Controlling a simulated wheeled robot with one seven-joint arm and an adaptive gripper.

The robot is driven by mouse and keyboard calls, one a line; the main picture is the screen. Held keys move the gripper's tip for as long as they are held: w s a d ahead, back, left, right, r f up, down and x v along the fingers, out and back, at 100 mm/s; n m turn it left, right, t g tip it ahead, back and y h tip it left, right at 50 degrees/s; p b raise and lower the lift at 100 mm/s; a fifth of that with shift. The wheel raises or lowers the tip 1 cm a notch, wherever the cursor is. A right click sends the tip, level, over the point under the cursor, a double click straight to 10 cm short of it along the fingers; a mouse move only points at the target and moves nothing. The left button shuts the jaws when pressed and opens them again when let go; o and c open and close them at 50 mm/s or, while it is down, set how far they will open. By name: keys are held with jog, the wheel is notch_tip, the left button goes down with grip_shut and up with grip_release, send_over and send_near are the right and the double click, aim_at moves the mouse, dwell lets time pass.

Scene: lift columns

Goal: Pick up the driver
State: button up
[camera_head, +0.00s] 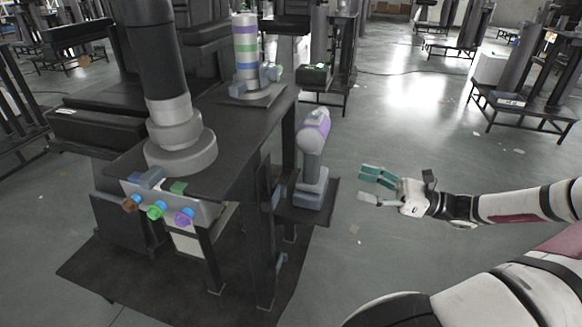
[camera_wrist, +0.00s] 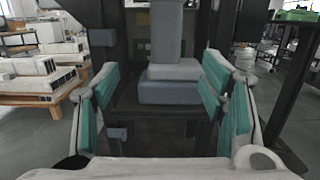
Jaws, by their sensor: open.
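The driver (camera_head: 312,150) stands upright on a small dark shelf at the right side of the black workstation. It has a purple and grey head, a grey handle and a blue-grey base block. In the wrist view the lower handle and base of the driver (camera_wrist: 168,72) show straight ahead, between the fingers; its head is cut off by the top edge. My gripper (camera_head: 368,186) is open and empty, to the right of the driver and apart from it. Its teal finger pads (camera_wrist: 157,100) show on both sides in the wrist view.
The black workstation table (camera_head: 228,130) carries a striped cylinder (camera_head: 246,50) and my left-hand obstacle, a grey column (camera_head: 180,130). A panel with coloured knobs (camera_head: 157,209) faces front. A dark post (camera_head: 289,135) stands beside the driver. Open floor (camera_head: 420,130) lies to the right.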

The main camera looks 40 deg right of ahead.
aim_at(319, 170)
jog(key=b+x, duration=0.2)
jog(key=x, duration=0.7)
jog(key=shift+w+d+f, duration=0.1)
jog(key=shift+w+d, duration=0.05)
jog(key=b+x, duration=0.1)
jog(key=x, duration=0.1)
jog(key=b+x, duration=0.1)
jog(key=x, duration=0.1)
jog(key=shift+w+d+f+b, duration=0.15)
jog(key=shift+w+f+b, duration=0.1)
jog(key=shift+w+b, duration=0.1)
jog(key=shift+w+a+r, duration=0.2)
jog(key=shift+w+a, duration=0.15)
jog(key=shift+w, duration=0.05)
grip_shut()
